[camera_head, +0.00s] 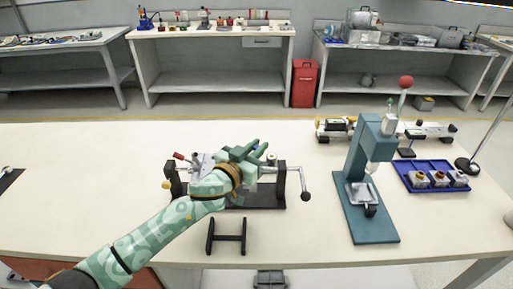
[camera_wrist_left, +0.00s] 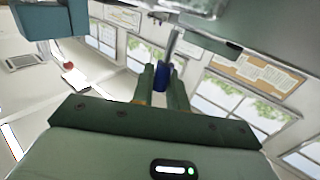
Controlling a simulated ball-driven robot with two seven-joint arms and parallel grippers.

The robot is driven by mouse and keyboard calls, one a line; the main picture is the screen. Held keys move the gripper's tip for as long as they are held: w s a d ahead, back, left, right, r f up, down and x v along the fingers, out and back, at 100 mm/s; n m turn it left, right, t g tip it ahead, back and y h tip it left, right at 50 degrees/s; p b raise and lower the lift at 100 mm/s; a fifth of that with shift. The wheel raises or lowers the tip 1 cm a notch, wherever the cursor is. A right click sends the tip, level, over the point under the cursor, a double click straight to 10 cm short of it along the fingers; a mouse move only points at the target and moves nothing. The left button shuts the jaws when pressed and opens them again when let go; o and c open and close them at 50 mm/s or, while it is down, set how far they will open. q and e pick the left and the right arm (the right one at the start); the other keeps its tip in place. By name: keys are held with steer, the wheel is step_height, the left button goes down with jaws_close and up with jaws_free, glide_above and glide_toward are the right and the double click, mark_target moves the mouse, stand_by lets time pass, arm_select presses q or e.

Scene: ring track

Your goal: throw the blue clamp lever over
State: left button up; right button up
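The dark clamp fixture (camera_head: 265,203) stands on the bench in the middle of the head view, with a crank handle on its right side. My left gripper (camera_head: 262,151) reaches over it from the left and hides much of its top. In the left wrist view, the blue clamp lever (camera_wrist_left: 163,76) lies between the two fingers of my left gripper (camera_wrist_left: 162,84), which close in on it from both sides. A small bit of blue shows beside the fingers in the head view (camera_head: 271,157). My right gripper is not in view.
A red-tipped lever (camera_head: 180,156) sticks up at the fixture's left. A black stand (camera_head: 227,238) is in front. A teal press (camera_head: 368,185) stands to the right, with a blue tray (camera_head: 432,187) of several parts beyond it. The bench's left part is mostly clear.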

arm_select(q)
jaws_close()
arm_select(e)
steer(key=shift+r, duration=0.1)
